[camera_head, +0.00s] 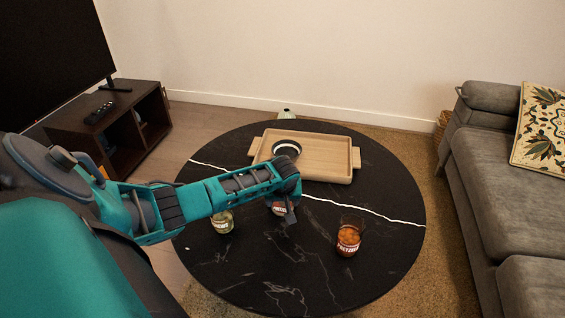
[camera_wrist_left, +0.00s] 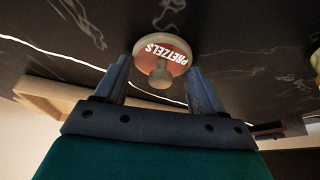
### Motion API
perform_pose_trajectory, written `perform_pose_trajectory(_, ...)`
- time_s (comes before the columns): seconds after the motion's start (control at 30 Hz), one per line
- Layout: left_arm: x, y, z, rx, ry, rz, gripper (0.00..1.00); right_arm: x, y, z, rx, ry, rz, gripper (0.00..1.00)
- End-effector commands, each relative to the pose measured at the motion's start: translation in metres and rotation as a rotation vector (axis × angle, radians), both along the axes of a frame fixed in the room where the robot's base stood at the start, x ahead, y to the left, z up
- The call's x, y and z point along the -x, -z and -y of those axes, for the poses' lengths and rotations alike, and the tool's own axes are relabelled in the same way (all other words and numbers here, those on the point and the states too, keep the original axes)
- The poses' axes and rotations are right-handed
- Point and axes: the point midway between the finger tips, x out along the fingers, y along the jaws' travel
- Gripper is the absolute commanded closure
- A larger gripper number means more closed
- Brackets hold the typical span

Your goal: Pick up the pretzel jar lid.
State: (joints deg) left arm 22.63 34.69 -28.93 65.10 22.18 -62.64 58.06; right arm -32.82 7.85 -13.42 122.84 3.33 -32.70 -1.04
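The pretzel jar lid (camera_wrist_left: 163,52) is a round disc with a pale rim, a red face lettered PRETZELS and a round knob. In the left wrist view it lies just beyond and between the fingers of my left gripper (camera_wrist_left: 160,70), which are open on either side of the knob. In the head view the lid (camera_head: 278,209) is on the black table, partly hidden by my left gripper (camera_head: 289,217). A glass jar (camera_head: 349,237) with brown contents and a red label stands at the right on the table. My right gripper is not in view.
A wooden tray (camera_head: 326,161) with a dark, white-banded round object (camera_head: 287,149) sits at the back of the round black marble table (camera_head: 330,284). Another glass jar (camera_head: 222,222) stands left of the lid, close to my left arm. The table's front is clear.

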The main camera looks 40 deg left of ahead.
Motion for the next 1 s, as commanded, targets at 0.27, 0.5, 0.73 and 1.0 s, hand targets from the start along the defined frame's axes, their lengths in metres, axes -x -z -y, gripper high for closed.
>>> perform_pose_trajectory(0.27, 0.0, 0.0, 0.0, 0.001, 0.0, -0.001, 0.58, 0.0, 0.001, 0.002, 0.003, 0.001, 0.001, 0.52)
perform_pose_trajectory(0.5, 0.0, 0.0, 0.0, 0.001, 0.0, -0.001, 0.61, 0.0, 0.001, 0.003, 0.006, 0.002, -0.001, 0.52)
perform_pose_trajectory(0.73, 0.0, -0.015, 0.0, 0.001, 0.001, 0.002, 0.61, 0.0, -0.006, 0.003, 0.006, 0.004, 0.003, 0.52)
perform_pose_trajectory(1.0, 0.0, -0.076, 0.0, 0.0, 0.001, 0.003, 0.61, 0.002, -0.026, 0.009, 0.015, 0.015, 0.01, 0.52)
